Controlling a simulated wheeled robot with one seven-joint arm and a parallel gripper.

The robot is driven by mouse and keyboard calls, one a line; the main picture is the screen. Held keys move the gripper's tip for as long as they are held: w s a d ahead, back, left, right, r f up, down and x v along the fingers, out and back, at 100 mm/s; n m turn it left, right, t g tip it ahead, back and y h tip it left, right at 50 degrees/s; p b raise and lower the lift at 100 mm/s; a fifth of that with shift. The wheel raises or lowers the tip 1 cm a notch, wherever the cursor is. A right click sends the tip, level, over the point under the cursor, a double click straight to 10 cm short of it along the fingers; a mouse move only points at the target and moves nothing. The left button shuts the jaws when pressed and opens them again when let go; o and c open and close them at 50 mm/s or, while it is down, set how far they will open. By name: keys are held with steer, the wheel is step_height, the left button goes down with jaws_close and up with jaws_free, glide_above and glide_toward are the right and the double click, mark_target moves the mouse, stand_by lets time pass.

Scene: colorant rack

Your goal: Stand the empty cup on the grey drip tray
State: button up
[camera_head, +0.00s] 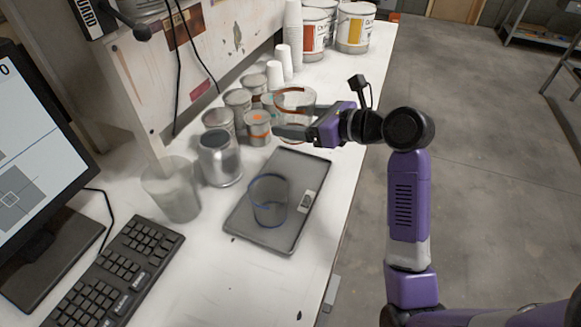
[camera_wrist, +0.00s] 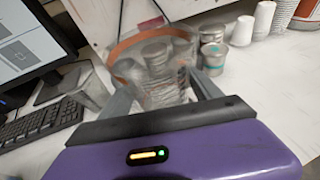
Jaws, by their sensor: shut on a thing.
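A clear cup with an orange-brown rim (camera_head: 298,101) is held in my gripper (camera_head: 284,112), above the bench beyond the tray. It fills the middle of the wrist view (camera_wrist: 155,80), between the fingers of my gripper (camera_wrist: 160,95). It is see-through and cans show behind it; I see no contents in it. The grey drip tray (camera_head: 296,228) lies flat on the white bench, nearer than my gripper. Another clear cup, with a blue rim (camera_head: 268,205), stands upright on the tray, left of a small white label.
Several small metal cans (camera_head: 238,98) stand behind and left of my gripper. A larger open can (camera_head: 219,160) and a cloudy tub (camera_head: 172,190) stand left of the tray. White cup stacks (camera_head: 293,35) and paint pails (camera_head: 354,28) are at the back. A keyboard (camera_head: 118,270) lies at front left.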

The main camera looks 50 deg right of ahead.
step_height(320, 180, down, 14)
steer(key=shift+r+b, duration=0.2)
steer(key=shift+b, duration=0.35)
steer(key=shift+f, duration=0.1)
steer(key=o, duration=1.4)
steer(key=shift+s, duration=0.2)
steer(key=v, duration=1.2)
steer(key=shift+w, duration=0.1)
